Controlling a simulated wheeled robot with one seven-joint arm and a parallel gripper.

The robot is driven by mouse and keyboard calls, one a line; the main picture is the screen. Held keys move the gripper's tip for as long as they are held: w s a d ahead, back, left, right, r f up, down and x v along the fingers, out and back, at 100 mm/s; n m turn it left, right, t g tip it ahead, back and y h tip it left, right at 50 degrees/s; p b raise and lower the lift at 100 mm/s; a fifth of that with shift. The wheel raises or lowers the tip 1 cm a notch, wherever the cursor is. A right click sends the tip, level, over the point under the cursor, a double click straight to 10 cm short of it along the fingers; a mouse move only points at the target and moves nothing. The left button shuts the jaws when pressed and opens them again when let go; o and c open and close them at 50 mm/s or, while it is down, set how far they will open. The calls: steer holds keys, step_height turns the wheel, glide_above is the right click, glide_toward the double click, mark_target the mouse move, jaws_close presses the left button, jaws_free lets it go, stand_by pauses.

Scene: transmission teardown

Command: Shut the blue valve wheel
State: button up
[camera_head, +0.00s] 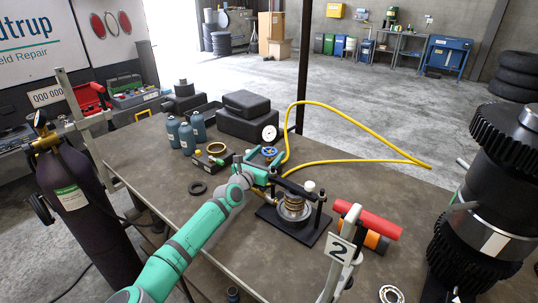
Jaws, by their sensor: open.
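The blue valve wheel (270,152) is small in the head view, near the middle of the workbench, where a yellow hose begins. My teal arm reaches in from the lower left. My gripper (262,164) is open and right beside the wheel, on its near side. The wrist and the gripper's own parts hide some of the area under the wheel. I cannot tell whether the fingers touch the wheel. How far the wheel is turned does not show.
A press with a coiled spring (293,203) stands close to the right of my gripper. A white-faced gauge (269,133) is just behind the wheel. The yellow hose (371,121) loops to the right. Blue-grey bottles (187,139) and black cases (247,104) stand to the left and behind.

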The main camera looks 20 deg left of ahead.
steer(key=shift+w+f, duration=0.2)
steer(key=shift+w, duration=0.35)
steer(key=shift+d, duration=0.1)
steer(key=shift+c, duration=0.4)
steer(key=c, duration=1)
steer(key=shift+r+m+g+h, duration=0.1)
steer(key=shift+m+g+h, duration=0.9)
steer(key=shift+m+h, duration=0.8)
steer(key=shift+m+g+h, duration=1)
steer(key=shift+m+h, duration=0.2)
steer(key=shift+h, duration=1.2)
steer(key=o, duration=1.1)
